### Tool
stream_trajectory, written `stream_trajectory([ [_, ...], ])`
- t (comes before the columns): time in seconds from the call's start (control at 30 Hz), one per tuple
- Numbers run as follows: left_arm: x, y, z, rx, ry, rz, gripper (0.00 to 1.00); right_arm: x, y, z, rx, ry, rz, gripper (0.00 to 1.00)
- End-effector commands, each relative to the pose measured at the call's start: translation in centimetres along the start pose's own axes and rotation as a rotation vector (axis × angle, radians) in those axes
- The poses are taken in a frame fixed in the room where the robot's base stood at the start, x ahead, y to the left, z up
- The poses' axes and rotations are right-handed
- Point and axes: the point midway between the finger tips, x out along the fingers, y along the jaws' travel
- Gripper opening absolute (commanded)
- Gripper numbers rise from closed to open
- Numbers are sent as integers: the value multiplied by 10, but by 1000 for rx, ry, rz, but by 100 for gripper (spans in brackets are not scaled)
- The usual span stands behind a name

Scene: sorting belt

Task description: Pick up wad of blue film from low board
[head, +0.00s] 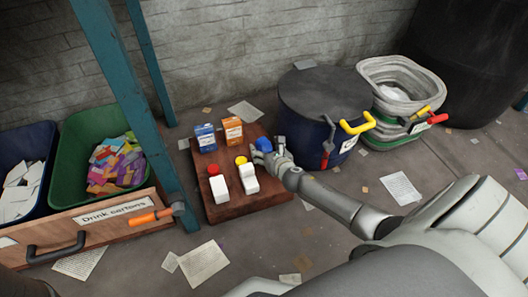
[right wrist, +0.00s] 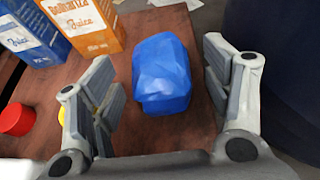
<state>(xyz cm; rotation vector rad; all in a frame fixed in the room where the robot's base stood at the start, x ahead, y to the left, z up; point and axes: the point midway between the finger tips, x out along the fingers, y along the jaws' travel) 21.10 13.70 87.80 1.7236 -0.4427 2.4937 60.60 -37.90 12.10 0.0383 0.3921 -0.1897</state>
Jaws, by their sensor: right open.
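The wad of blue film (right wrist: 162,72) is a crumpled blue lump on the low brown board (right wrist: 60,98). In the right wrist view my right gripper (right wrist: 165,100) is open, with one finger on each side of the wad and gaps between. In the head view the wad (head: 263,145) shows at the tip of my right gripper (head: 275,155), at the right edge of the board (head: 250,203).
A blue carton (head: 205,137), an orange carton (head: 233,131) and two white bottles, one red-capped (head: 218,188) and one yellow-capped (head: 248,178), stand on the board. A dark blue drum (head: 315,100) is close on the right. Papers litter the floor.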

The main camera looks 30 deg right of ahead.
Motion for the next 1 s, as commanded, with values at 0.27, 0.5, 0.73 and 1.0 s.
stream_trajectory([
  [0.27, -8, 2, -2, 0, -2, 0, 71, 12, 0, 1, -1, 0, 0, 72],
  [0.5, -8, 2, -2, 0, -1, 0, 71, 12, 0, 1, -1, 0, 0, 59],
  [0.73, -8, 2, -2, 0, -1, 0, 71, 12, 0, 1, 0, 0, 0, 37],
  [1.0, -7, 2, -2, -1, -1, 1, 71, 12, 0, 1, 0, 0, 0, 37],
])
